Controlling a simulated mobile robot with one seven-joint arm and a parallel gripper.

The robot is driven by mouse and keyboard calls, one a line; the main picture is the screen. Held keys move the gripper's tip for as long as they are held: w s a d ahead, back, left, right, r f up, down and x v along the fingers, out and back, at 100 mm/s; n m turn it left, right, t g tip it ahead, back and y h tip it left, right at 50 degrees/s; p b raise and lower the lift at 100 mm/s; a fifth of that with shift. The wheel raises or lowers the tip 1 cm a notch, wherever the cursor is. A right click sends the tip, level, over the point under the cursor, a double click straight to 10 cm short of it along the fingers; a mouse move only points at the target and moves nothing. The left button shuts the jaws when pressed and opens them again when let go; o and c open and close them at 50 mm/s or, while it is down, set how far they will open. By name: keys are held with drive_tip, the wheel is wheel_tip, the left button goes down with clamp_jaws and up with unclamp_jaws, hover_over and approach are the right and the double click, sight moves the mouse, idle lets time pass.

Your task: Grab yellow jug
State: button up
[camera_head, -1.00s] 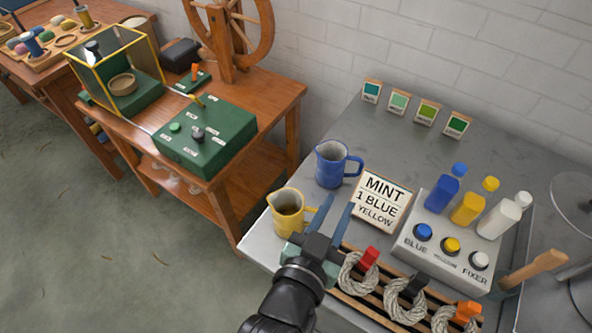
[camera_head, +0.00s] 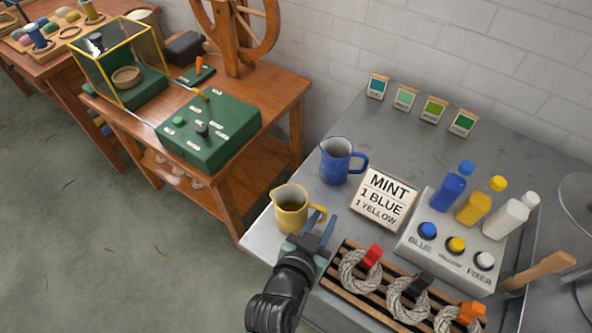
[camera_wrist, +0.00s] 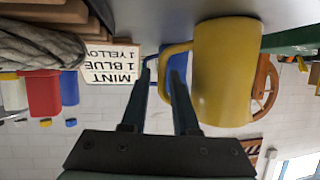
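The yellow jug (camera_head: 291,210) stands upright at the near left corner of the grey table, its handle towards the right. In the wrist view the jug (camera_wrist: 225,70) fills the upper right, upside down. My gripper (camera_head: 323,228) is beside the jug on its handle side. In the wrist view my gripper (camera_wrist: 160,72) has its two dark fingers apart, with part of the yellow handle showing between the tips. I cannot tell whether a finger touches the handle. The jug's lower right side is partly hidden by my gripper in the head view.
A blue jug (camera_head: 338,163) stands just behind the yellow one. A recipe card (camera_head: 385,199) stands to its right. A rack (camera_head: 352,294) with rope skeins lies at the front, and a bottle stand (camera_head: 455,254) is farther right. A wooden bench (camera_head: 275,100) is left.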

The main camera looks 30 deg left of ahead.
drive_tip(key=x, duration=0.5)
drive_tip(key=shift+a+r, duration=0.15)
drive_tip(key=shift+a, duration=0.05)
clamp_jaws()
idle(1.2)
